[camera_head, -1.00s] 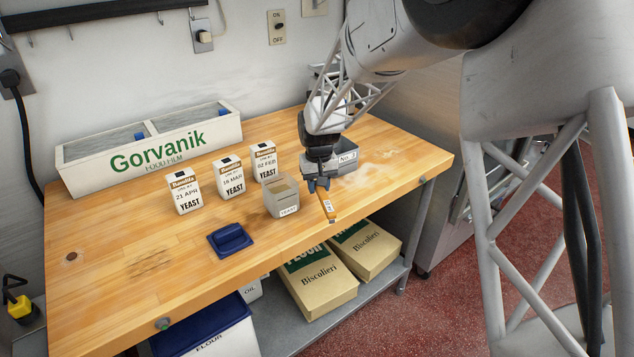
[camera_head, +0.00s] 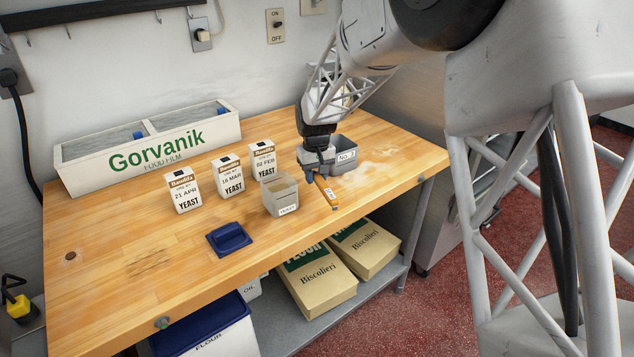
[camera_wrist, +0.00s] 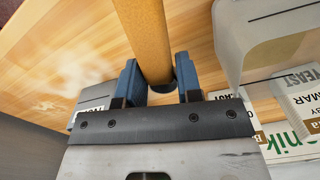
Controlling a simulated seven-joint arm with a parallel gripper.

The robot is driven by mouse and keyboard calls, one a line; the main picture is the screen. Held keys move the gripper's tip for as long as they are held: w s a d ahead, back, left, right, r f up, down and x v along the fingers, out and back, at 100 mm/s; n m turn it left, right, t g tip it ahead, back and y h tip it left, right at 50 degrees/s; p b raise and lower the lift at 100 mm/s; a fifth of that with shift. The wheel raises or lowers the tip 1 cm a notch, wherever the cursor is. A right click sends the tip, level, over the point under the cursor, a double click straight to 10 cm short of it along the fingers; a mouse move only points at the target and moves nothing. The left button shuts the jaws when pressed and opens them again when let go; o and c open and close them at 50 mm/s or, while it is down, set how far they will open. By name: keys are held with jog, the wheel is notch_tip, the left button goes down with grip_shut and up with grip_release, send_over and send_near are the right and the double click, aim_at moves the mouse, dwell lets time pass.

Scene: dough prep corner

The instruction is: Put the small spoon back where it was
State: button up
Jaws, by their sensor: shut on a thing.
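In the wrist view the handle (camera_wrist: 148,40) passes between the blue fingertips (camera_wrist: 160,82) and runs out of the top of the picture. No spoon bowl is visible. In the head view the handle slants down and right, over the table near its front edge. An open, translucent yeast tub (camera_head: 282,206) stands just left of it.
Several yeast packets, one dated 16 MAR (camera_head: 229,178), stand left of the tub. A dark blue lid (camera_head: 229,239) lies in front. A white film box (camera_head: 150,150) is along the wall. Flour dust (camera_head: 375,168) marks the right of the worktop (camera_head: 110,270); its front left is clear.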

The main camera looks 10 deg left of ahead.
jog(key=w+a+r+n, duration=0.1)
jog(key=w+r+n, duration=0.1)
jog(key=w, duration=0.4)
jog(key=shift+a+n, duration=0.3)
jog(key=shift+n, duration=0.3)
jog(key=shift+f, duration=0.15)
jog(key=shift+f, duration=3.15)
jog(key=shift+f, duration=0.7)
jog(key=o, duration=1.1)
jog(key=shift+r, duration=0.15)
notch_tip(320, 180, up, 8)
jog(key=shift+f, duration=0.2)
